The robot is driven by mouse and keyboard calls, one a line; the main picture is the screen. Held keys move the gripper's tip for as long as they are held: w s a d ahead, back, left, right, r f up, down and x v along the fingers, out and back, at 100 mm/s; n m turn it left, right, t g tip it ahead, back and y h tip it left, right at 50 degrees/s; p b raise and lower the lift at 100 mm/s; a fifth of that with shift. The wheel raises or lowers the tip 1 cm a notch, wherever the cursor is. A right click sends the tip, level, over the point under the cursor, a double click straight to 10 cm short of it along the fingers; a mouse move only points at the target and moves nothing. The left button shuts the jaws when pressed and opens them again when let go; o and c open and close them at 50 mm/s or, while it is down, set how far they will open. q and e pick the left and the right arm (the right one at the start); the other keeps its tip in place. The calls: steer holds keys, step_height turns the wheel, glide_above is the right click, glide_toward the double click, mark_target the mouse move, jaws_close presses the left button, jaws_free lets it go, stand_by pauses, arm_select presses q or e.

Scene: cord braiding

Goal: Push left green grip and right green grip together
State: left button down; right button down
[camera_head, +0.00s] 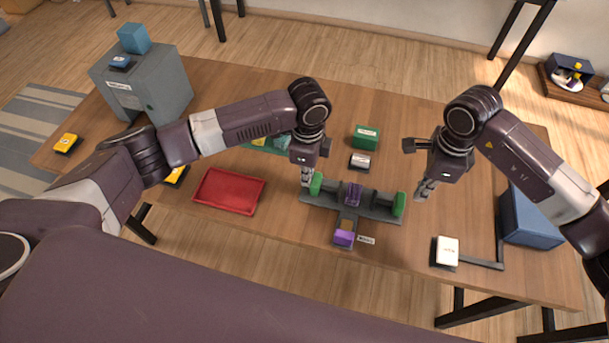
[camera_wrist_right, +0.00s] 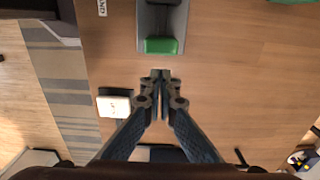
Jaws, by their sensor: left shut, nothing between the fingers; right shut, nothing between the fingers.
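The grey braiding fixture (camera_head: 377,212) lies on the table in the head view, with purple parts at its middle. The left green grip (camera_head: 316,183) stands at its left end and the right green grip (camera_head: 399,204) at its right end, well apart. My left gripper (camera_head: 307,183) is shut and empty, just left of the left green grip; I cannot tell whether it touches. My right gripper (camera_head: 421,194) is shut and empty, to the right of the right green grip. In the right wrist view a gap shows between the right gripper (camera_wrist_right: 161,75) and the green grip (camera_wrist_right: 161,46).
A red tray (camera_head: 229,191) lies left of the fixture. A green box (camera_head: 366,137) and a small white-topped block (camera_head: 360,161) are behind it. A white-topped switch (camera_head: 446,251) and a blue bin (camera_head: 529,217) are at the right. A grey cabinet (camera_head: 150,85) stands at the back left.

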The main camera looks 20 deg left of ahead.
arm_select(q)
steer(key=shift+d, duration=0.8)
arm_select(e)
steer(key=shift+f, duration=2.75)
